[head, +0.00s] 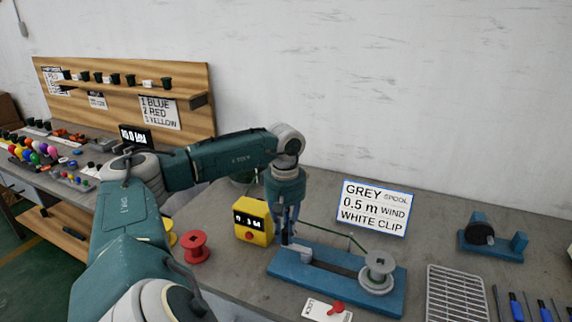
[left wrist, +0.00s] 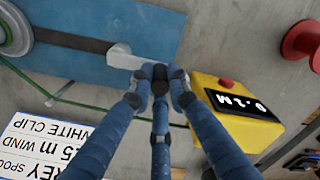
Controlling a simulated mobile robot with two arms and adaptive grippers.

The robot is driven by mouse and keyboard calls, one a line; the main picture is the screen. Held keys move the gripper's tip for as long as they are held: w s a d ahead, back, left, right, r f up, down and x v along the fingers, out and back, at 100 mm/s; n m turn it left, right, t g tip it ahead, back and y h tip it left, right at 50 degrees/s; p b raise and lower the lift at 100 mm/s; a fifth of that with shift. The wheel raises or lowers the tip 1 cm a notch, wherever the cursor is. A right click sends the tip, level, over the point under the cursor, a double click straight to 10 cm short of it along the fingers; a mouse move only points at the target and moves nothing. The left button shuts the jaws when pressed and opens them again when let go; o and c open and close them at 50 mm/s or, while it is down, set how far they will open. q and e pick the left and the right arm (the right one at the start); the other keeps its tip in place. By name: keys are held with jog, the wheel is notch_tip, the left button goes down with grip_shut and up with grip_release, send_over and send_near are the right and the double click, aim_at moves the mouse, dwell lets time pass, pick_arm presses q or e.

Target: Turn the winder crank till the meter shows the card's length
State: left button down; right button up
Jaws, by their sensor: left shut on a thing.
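The winder's blue base (head: 330,285) stands on the grey bench and also shows in the left wrist view (left wrist: 110,20). A grey reel (head: 378,272) sits at its right end in the head view. The yellow meter (head: 253,221) reads 0.1 M in the left wrist view (left wrist: 238,104). The card (head: 374,207) says grey spool, 0.5 m wind, white clip. My right gripper is out of view.
A green wire (left wrist: 85,104) runs past the fingers to the reel. A red spool (head: 196,247) stands left of the meter. A red-knobbed lock lever (head: 336,308) is in front of the base. A wire rack (head: 456,294) and blue-handled tools (head: 530,307) lie at right.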

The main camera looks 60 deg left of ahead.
pick_arm(q)
jog(key=shift+a, duration=0.1)
jog(key=c, duration=1.6)
grip_release()
jog(key=shift+c, duration=0.2)
notch_tip(320, 180, up, 12)
